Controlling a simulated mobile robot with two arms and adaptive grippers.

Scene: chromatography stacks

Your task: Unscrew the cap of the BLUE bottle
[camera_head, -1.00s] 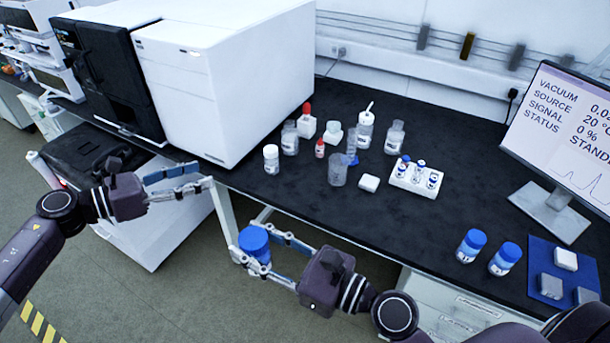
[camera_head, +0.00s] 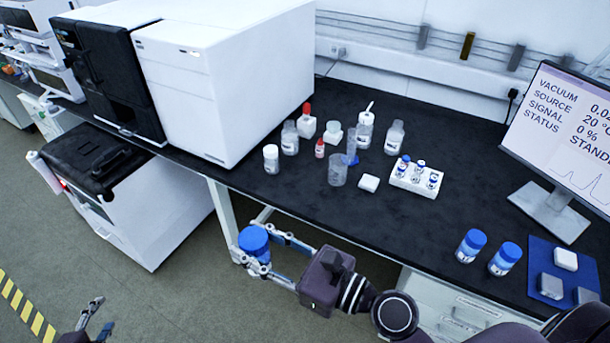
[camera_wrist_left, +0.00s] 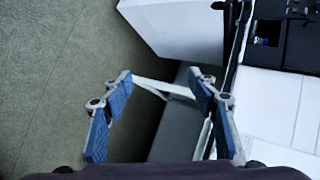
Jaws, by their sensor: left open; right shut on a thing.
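A blue bottle with a blue cap (camera_head: 254,241) is held by my right gripper (camera_head: 258,254) in front of the bench edge, off the bench. The cap shows on top; most of the body below is hidden by the fingers. My right gripper is shut on it. My left gripper (camera_head: 95,318) is at the bottom left of the head view, low over the floor, well apart from the bottle. It is open and empty; its two blue-padded fingers stand apart in the left wrist view (camera_wrist_left: 164,88). The bottle is not seen in the left wrist view.
Two blue-capped jars (camera_head: 471,245) (camera_head: 505,258) stand at the right of the black bench (camera_head: 300,205), near a blue mat (camera_head: 541,261). Several bottles and a white vial rack (camera_head: 405,184) stand mid-bench. A large white instrument (camera_head: 190,95) fills the back left. Floor is free at left.

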